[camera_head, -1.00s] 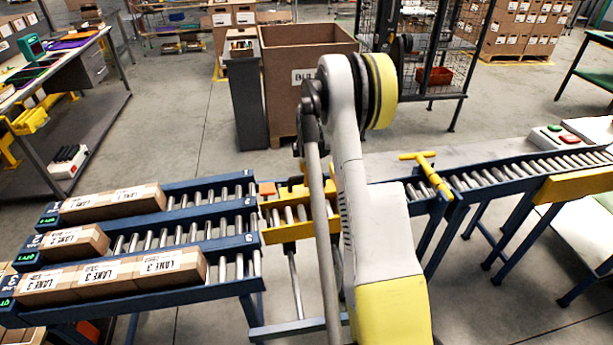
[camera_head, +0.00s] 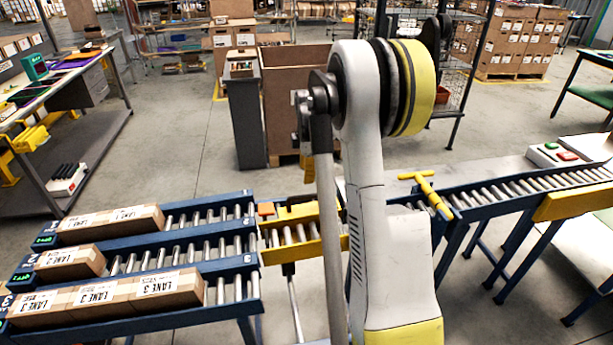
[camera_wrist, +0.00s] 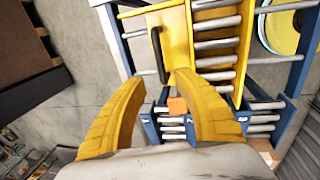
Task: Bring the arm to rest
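My arm (camera_head: 375,200) stands upright in the middle of the head view, with its yellow and black joint at the top. My gripper (camera_wrist: 160,82) shows in the wrist view as two curved yellow fingers, spread apart with nothing held between them. Beyond the fingers lie the roller conveyor and its yellow plate (camera_wrist: 172,45) with a dark handle. A small orange block (camera_wrist: 177,106) shows past the gap between the fingers; in the head view it sits at the lane ends (camera_head: 266,209). The head view does not show the gripper's fingers clearly.
Cartons lie on three roller lanes at left: lane 1 (camera_head: 110,224), lane 2 (camera_head: 70,263) and lane 3 (camera_head: 110,294). A yellow T-handle (camera_head: 428,188) stands beside the right conveyor (camera_head: 520,190). A large brown bin (camera_head: 290,90) is behind my arm. Open floor lies between.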

